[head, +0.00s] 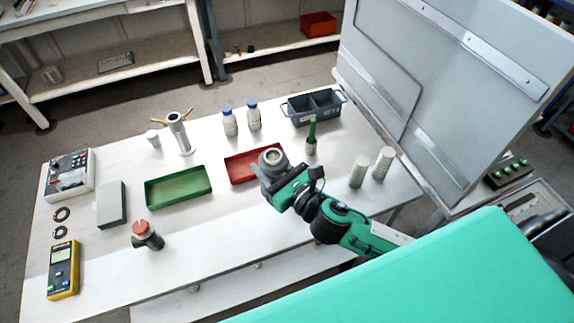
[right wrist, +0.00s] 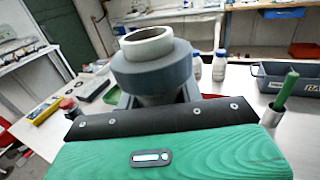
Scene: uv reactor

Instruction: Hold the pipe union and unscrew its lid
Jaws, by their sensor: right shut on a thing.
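The pipe union (head: 271,156) is a grey round fitting with a wide dark grey collar and a paler open ring on top. My right gripper (head: 268,176) is shut on it and holds it roughly upright near the red tray, apparently above the table. In the right wrist view the pipe union (right wrist: 152,70) stands between the jaws, collar and pale ring facing up. Its lower part is hidden by the gripper. I cannot tell which part is the lid. My left gripper is not in view.
The white table (head: 225,225) bears a red tray (head: 238,170), a green tray (head: 176,202), a dark fitting with a red top (head: 147,236), a yellow meter (head: 63,270), two blue-capped bottles and a grey bin (head: 313,121). A large grey panel (head: 440,70) rises at right. The front middle is clear.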

